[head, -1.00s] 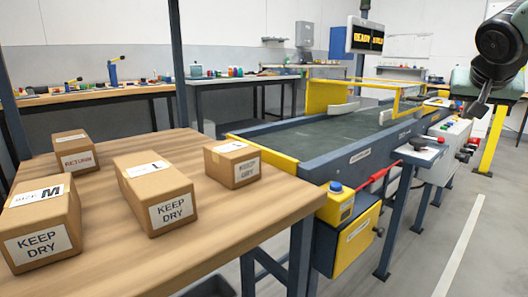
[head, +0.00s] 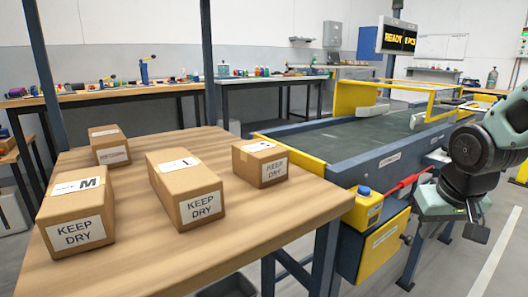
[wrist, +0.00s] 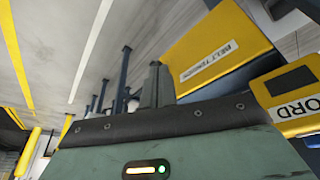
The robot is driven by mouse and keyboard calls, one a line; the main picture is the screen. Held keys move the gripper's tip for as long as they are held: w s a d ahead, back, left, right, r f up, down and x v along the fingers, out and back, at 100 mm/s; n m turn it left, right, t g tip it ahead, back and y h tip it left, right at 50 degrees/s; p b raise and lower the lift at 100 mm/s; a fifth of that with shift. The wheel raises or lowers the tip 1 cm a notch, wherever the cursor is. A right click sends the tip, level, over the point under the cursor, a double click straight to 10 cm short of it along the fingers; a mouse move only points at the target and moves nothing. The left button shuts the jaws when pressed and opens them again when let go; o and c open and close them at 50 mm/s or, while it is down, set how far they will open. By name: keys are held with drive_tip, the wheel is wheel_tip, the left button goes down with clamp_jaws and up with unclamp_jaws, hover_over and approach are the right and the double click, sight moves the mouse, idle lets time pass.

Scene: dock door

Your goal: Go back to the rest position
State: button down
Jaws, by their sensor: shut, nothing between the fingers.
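My gripper (head: 477,222) is at the right of the head view, beside the conveyor and clear of the boxes. Its fingers look closed and empty. In the wrist view, my closed fingers (wrist: 156,85) stand up at the middle, over the floor, with nothing held. The yellow belt tension box (wrist: 215,50) shows close by on the right.
Several cardboard boxes, one a KEEP DRY box (head: 77,210), stand on the wooden table (head: 150,270). The conveyor (head: 380,152) runs behind, with a yellow unit carrying a blue button (head: 364,190) at its corner. Open floor (head: 500,265) lies at the lower right.

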drive_tip(key=s+a+f+n+g+y, duration=0.1)
drive_tip(key=s+a+n+g, duration=0.1)
drive_tip(key=s+a+n, duration=0.55)
drive_tip(key=s+a+f+n+g+y, duration=0.1)
drive_tip(key=s+a+f+n+g, duration=0.1)
drive_tip(key=s+a, duration=0.95)
drive_tip(key=w+a+r+p, duration=0.1)
drive_tip(key=a+r+p, duration=0.2)
drive_tip(key=r+p, duration=3)
drive_tip(key=shift+w+a+r, duration=0.15)
drive_tip(key=shift+r, duration=0.2)
